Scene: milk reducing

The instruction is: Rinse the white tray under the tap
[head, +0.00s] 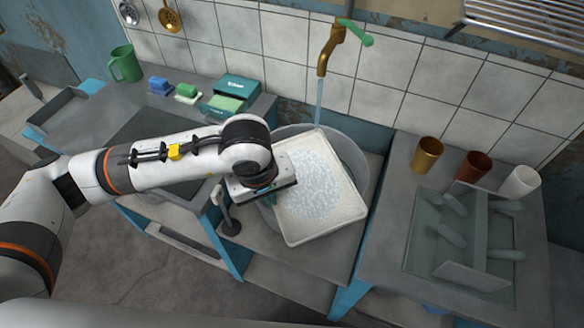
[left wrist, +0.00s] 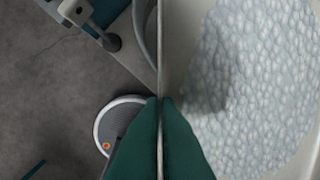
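The white tray (head: 335,222) is tilted over the round metal basin (head: 350,155) in the head view. A pale, bubbly patch covers its middle; the patch also fills much of the left wrist view (left wrist: 250,90). My left gripper (head: 272,192) is at the tray's left edge. In the left wrist view its green fingers (left wrist: 161,105) are closed on the tray's thin rim. The brass tap (head: 326,50) with a green handle stands above the tray's far end. A stream of water (head: 319,100) falls from it toward the tray. My right gripper is not in view.
On the right counter stand a gold cup (head: 427,154), a brown cup (head: 473,167) and a white cup (head: 520,182) beside a dish rack (head: 465,235). Sponges (head: 187,93), a teal box (head: 236,90) and a green mug (head: 125,64) stand at the back left.

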